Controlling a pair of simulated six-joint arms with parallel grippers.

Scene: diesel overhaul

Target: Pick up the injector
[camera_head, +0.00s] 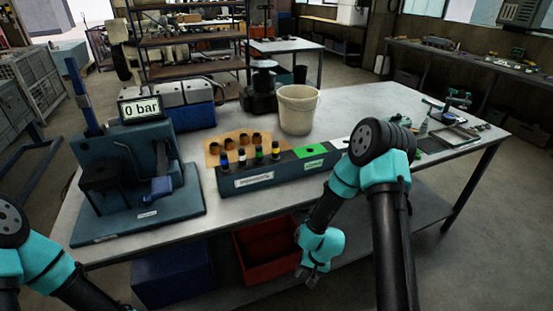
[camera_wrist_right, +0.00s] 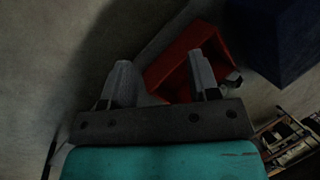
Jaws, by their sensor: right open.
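Several injectors with coloured bands stand upright in a dark blue rack (camera_head: 278,181) near the front of the bench; the left one (camera_head: 224,160) has a blue band and the right one (camera_head: 275,151) a yellow band. The pictures do not tell which is meant. My right gripper (camera_head: 312,277) hangs low in front of the bench edge, below the rack and apart from it. In the right wrist view its two fingers (camera_wrist_right: 162,82) are spread, with nothing between them. My left gripper is out of view; only part of my left arm shows at bottom left.
A test stand (camera_head: 135,180) with a "0 bar" display is left of the rack. A bucket (camera_head: 298,108) stands behind it. A green pad (camera_head: 310,151) is on the rack's right part. A red bin (camera_head: 262,262) and a blue bin (camera_head: 172,278) sit below the bench.

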